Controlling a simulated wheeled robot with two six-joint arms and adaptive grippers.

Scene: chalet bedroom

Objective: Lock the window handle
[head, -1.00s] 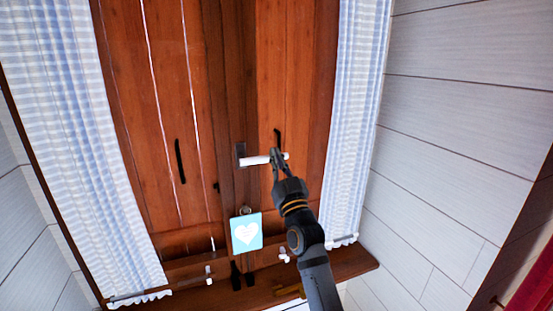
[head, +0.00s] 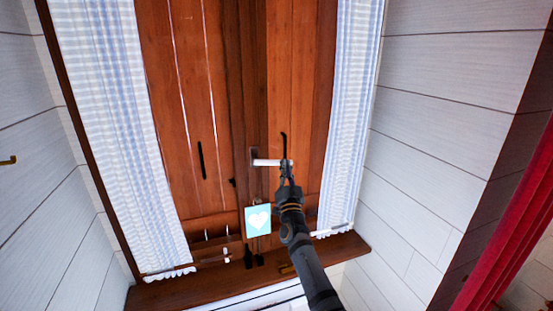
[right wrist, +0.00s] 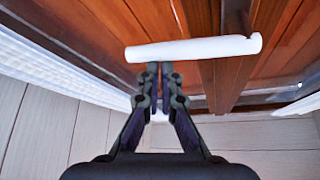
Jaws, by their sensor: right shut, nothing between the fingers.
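The white window handle (head: 268,162) lies about horizontal on the brown wooden window, its dark mounting plate at its left end. In the right wrist view the handle (right wrist: 190,48) crosses above my fingertips. My right gripper (head: 287,166) is at the free right end of the handle, with its fingers together and nothing between them. In the right wrist view the gripper (right wrist: 159,66) has its tips at the handle's lower edge; I cannot tell whether they touch it. My left gripper is not in view.
Striped curtains (head: 112,130) hang at both sides of the window. A light-blue heart sign (head: 257,221) hangs just below the handle, left of my right arm. A wooden sill (head: 180,290) runs below. A red cloth (head: 500,235) is at the far right.

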